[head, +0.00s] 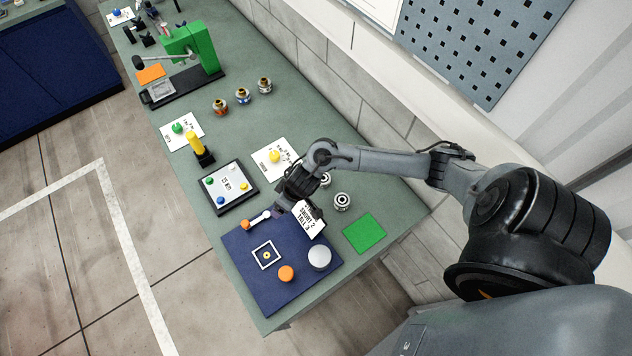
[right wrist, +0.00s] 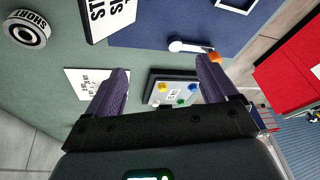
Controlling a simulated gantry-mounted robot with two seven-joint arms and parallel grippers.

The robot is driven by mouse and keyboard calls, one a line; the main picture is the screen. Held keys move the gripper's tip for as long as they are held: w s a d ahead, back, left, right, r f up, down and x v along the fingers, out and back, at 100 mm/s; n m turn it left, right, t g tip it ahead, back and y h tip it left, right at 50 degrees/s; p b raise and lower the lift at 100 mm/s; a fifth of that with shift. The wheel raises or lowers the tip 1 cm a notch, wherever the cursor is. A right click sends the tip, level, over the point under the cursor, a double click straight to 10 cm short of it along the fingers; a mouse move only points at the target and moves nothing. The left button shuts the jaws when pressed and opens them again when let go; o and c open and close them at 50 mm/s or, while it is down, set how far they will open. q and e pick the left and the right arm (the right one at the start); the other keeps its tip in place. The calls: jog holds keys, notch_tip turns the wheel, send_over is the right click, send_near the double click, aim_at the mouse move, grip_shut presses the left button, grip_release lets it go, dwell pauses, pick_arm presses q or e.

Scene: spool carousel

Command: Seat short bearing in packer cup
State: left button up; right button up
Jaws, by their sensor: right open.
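Two ring-shaped silver and black bearings stand on the green bench right of my right gripper (head: 283,207): a nearer bearing (head: 342,201) and another bearing (head: 325,180) partly behind my arm. In the right wrist view a bearing (right wrist: 27,30) marked "SHORT" lies at upper left, apart from the fingers. My right gripper is open and empty in the right wrist view (right wrist: 162,70), above the bench. On the blue mat (head: 240,285) are a white square outline with a small round centre (head: 266,255) and a grey round piece (head: 319,257). I cannot tell which is the packer cup. My left gripper is not in view.
A white lever with an orange end (head: 246,224) and an orange knob (head: 286,273) are on the mat. A button tray (head: 230,186) lies left. A green square (head: 364,233) is clear.

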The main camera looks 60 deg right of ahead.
jog(key=d+f+m+g+b, duration=0.2)
jog(key=d+m, duration=0.1)
jog(key=d, duration=0.7)
jog(key=m+g+h+b, duration=0.1)
jog(key=m+g+b, duration=0.1)
jog(key=m+b, duration=0.15)
send_over(323, 180)
jog(key=shift+w+d+f+m+p, duration=0.15)
jog(key=shift+w+d+f+p, duration=0.1)
jog(key=shift+f, duration=0.3)
jog(key=shift+w+d+f+m+p, duration=0.1)
jog(key=shift+w+d+f, duration=0.1)
jog(key=shift+f, duration=1.05)
pick_arm(q)
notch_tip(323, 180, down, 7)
jog(key=b, duration=0.1)
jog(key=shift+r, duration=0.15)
pick_arm(e)
jog(key=shift+s+d+f, duration=0.1)
jog(key=shift+f, duration=1.2)
jog(key=shift+s+f, duration=0.1)
jog(key=shift+f, duration=1.15)
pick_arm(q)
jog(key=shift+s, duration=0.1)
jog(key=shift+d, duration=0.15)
pick_arm(e)
jog(key=c, duration=1.4)
